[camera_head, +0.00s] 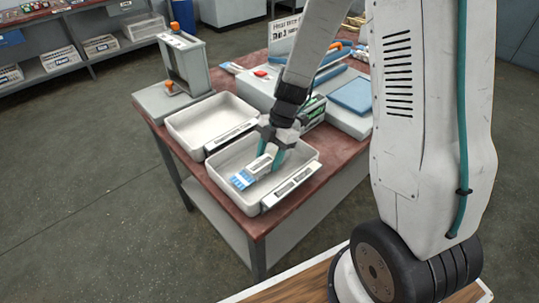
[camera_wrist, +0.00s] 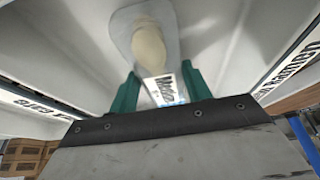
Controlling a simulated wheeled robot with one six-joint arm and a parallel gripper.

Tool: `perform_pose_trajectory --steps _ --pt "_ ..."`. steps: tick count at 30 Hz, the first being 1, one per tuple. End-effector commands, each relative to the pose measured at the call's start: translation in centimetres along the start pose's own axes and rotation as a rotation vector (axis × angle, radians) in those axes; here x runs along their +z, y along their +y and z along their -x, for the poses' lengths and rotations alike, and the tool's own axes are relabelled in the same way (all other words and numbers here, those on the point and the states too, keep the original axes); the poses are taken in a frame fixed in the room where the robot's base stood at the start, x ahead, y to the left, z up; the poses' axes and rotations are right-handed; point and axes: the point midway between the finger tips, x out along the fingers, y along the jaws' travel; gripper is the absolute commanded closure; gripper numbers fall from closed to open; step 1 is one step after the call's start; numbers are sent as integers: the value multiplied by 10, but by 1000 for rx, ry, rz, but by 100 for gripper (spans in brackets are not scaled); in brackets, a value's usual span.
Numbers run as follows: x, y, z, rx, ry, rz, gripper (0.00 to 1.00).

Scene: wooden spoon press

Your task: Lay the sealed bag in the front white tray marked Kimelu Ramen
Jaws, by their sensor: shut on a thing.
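My gripper (camera_head: 269,157) reaches down into the front white tray (camera_head: 231,191), its green fingers shut on the sealed bag (camera_head: 244,179). The bag is pale and clear with a blue and white label and is inside the tray's walls. In the wrist view my gripper (camera_wrist: 158,88) pinches the bag (camera_wrist: 150,45) by its label end, and the rounded wooden spoon bowl shows through it. Part of the label is hidden between the fingers. I cannot tell whether the bag touches the tray floor. A label strip on the tray wall (camera_wrist: 288,68) is partly readable as a Ramen name.
A second white tray (camera_head: 205,113) stands empty behind the front one. A grey press frame (camera_head: 184,62) stands at the table's back left. A grey machine with a blue pad (camera_head: 352,95) stands at the right. The red-brown table edge (camera_head: 215,190) is close to the front tray.

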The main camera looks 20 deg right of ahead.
Motion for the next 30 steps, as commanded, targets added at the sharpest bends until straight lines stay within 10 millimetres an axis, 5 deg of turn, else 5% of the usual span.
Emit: perform_pose_trajectory --steps 9,10,12,23,30 --pt "1 0 -2 0 0 -1 77" --pt "1 0 -2 1 0 -1 46" --pt "1 0 -2 1 0 -1 30" --pt "0 1 3 3 -1 0 30" --pt "1 1 46 7 -2 -1 30"
